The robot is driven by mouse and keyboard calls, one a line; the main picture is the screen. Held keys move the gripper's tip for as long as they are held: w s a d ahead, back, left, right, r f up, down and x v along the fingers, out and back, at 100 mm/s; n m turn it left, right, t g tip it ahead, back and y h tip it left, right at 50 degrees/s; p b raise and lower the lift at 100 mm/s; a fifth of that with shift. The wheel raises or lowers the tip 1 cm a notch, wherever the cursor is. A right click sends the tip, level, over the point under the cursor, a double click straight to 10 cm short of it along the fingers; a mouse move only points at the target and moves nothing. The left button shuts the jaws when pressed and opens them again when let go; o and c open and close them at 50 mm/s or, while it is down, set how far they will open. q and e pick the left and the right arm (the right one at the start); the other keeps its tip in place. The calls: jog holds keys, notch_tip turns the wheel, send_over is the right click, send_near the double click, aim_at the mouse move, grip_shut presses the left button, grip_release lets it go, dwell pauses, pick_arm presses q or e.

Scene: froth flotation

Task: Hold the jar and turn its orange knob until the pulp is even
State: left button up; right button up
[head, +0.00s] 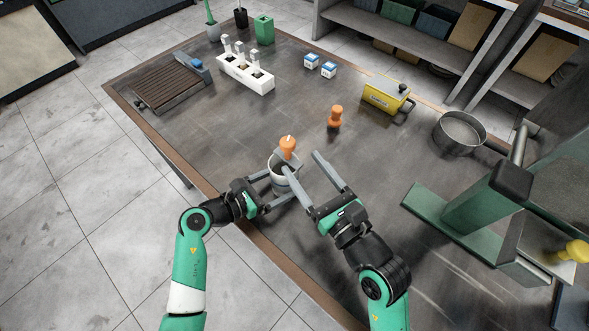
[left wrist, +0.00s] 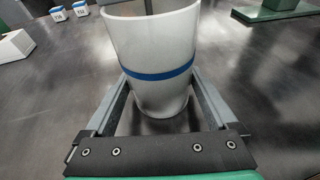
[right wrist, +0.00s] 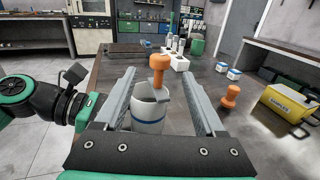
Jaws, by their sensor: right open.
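The white jar (head: 279,186) with a blue band stands near the table's front-left edge. The orange knob (head: 288,146) sits above its mouth; in the right wrist view the knob (right wrist: 159,63) stands over the open jar (right wrist: 148,117). My left gripper (head: 285,184) has a finger on each side of the jar, and in the left wrist view both fingers meet the wall of the jar (left wrist: 155,50). My right gripper (head: 300,162) is open and empty beside the jar, its fingers spread and pointing toward the knob. The pulp inside is hidden.
A second orange piece (head: 335,117) stands behind the jar. A yellow box (head: 385,97), a metal pan (head: 459,134) and a green stand (head: 470,205) are to the right. A white rack (head: 245,75) and a brown slatted tray (head: 165,88) are at the back left.

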pick_arm(q)
jog(key=shift+o, duration=0.2)
jog(key=v, duration=1.2)
jog(key=shift+r, duration=0.1)
